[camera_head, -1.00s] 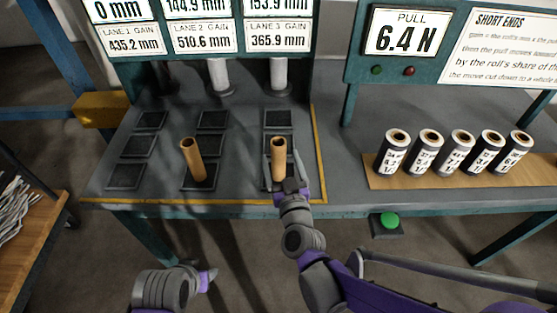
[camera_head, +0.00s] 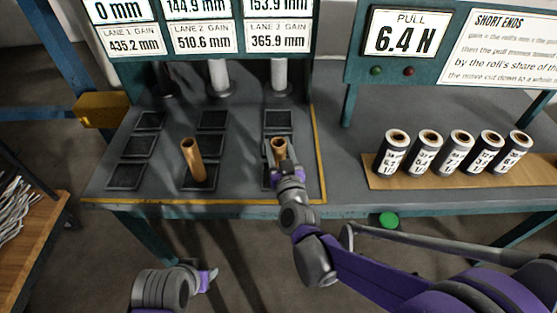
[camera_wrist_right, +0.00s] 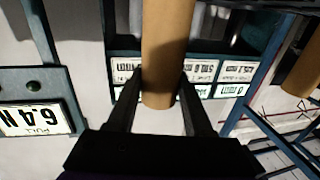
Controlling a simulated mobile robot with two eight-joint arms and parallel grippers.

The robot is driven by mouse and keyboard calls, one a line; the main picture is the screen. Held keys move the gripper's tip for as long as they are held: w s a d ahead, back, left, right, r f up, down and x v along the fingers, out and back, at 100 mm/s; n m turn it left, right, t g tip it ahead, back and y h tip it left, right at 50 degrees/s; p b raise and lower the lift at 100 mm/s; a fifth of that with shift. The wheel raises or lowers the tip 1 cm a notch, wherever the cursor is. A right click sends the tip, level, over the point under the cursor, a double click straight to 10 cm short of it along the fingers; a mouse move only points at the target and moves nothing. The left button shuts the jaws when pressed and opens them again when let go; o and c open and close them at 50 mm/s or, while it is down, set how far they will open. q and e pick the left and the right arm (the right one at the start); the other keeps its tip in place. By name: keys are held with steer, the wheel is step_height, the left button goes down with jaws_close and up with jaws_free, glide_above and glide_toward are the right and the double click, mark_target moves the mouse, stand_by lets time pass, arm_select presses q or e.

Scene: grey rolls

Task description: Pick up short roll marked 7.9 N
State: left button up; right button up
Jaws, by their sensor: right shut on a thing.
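Several short dark rolls with white labels stand upright in a row on a wooden board (camera_head: 455,176) at the right of the bench. Their labels are too small to read surely, so I cannot tell which roll (camera_head: 457,151) is marked 7.9 N. My right gripper (camera_head: 281,164) is away to their left, shut on a brown cardboard tube (camera_head: 279,146) at the right column of dark pads. In the right wrist view the tube (camera_wrist_right: 165,60) lies between the two fingers (camera_wrist_right: 160,92). My left gripper (camera_head: 208,278) hangs low in front of the bench, and its fingers are unclear.
Another brown tube (camera_head: 193,160) stands slightly tilted on the middle column's front pad. White rolls (camera_head: 218,75) stand behind the pads. A sign reading 6.4 N (camera_head: 407,33) is above the bench. A green button (camera_head: 388,220) is at the front edge. Bare bench lies between the pads and the board.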

jaws_close()
